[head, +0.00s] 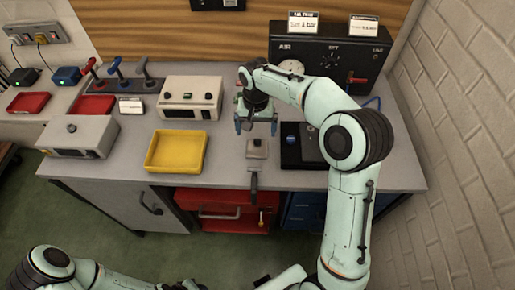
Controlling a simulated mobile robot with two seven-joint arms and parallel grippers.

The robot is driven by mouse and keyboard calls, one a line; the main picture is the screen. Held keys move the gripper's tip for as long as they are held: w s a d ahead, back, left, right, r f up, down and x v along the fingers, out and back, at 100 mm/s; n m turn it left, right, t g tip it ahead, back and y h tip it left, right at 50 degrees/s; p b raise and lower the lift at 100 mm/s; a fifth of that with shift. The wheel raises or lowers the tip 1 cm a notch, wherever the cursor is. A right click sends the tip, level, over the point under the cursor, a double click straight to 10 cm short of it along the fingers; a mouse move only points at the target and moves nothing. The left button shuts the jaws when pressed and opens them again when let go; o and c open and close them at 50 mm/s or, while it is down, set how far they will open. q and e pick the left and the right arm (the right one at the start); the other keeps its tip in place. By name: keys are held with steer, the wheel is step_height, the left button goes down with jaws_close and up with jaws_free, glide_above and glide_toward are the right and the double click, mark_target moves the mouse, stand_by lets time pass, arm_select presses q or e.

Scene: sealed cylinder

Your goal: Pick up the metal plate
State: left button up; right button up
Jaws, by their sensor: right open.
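My right gripper (257,126) hangs over the bench with its two fingers apart, pointing down, with nothing visible between them. Just below it in the picture is a small grey metal device (257,149) with a dark handle reaching over the bench's front edge. I cannot make out for certain which thing is the metal plate. A dark flat panel (292,155) with a blue knob lies to the right of the gripper, partly hidden by my right arm. My left arm shows at the bottom left, but its gripper is not visible.
An empty yellow tray (150,168) lies left of the grey device. A beige box (191,98), a grey box (78,135), levers (117,69) and red trays (94,105) stand further left. A black air panel (330,60) stands behind my right arm. A brick wall (460,130) bounds the right.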

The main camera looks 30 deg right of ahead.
mark_target(257, 140)
steer(key=shift+w+d+f, duration=0.1)
steer(key=shift+d+f, duration=0.05)
steer(key=shift+f, duration=1.65)
steer(key=shift+w+d+f, duration=0.1)
steer(key=shift+d+f, duration=0.05)
steer(key=shift+f, duration=1.6)
steer(key=c, duration=1.1)
